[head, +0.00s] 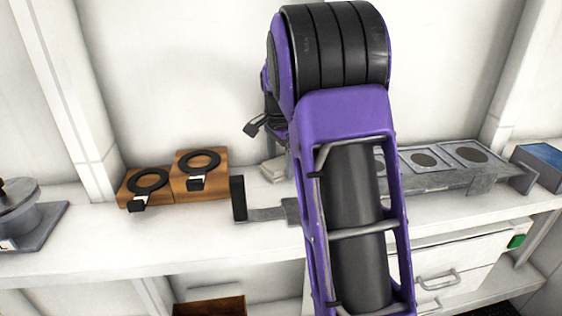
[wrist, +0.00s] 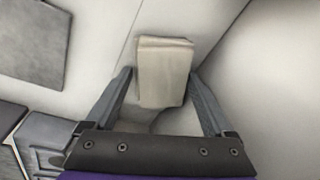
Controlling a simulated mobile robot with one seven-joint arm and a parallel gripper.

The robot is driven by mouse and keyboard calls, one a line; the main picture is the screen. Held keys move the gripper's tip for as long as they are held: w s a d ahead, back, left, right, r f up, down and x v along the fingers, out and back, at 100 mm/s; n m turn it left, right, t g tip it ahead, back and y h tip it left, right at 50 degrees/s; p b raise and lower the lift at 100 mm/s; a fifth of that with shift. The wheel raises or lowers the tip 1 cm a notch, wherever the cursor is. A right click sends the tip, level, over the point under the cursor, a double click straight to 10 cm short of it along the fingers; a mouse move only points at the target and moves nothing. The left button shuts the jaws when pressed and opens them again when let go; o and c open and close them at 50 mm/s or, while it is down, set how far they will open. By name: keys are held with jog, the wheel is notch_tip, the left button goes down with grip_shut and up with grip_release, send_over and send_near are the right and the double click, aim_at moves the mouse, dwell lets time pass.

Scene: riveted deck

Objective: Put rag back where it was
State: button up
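The rag (wrist: 163,72) is a folded beige cloth. In the wrist view it lies on the pale surface near a wall edge, ahead of and between my fingertips. My gripper (wrist: 160,74) is open, with its fingers spread to either side of the rag. A gap shows between the left finger and the cloth; I cannot tell whether the right finger touches it. In the head view a pale corner of the rag (head: 273,169) shows on the shelf by the back wall. My arm hides most of the area around it, and the fingers are not clear there.
Two wooden blocks with black rings (head: 200,185) stand left of the rag on the white shelf (head: 90,240). A grey metal bracket (head: 265,214) lies in front. A grey panelled rack (head: 450,180) and a blue-topped box (head: 541,160) are right. A round-based device (head: 20,215) stands far left.

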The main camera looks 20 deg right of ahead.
aim_at(280, 168)
notch_tip(280, 168, up, 12)
jog(key=s+p, duration=0.1)
jog(key=shift+s+a, duration=0.25)
jog(key=shift+a, duration=0.2)
jog(key=shift+r, duration=0.1)
dwell(0.4)
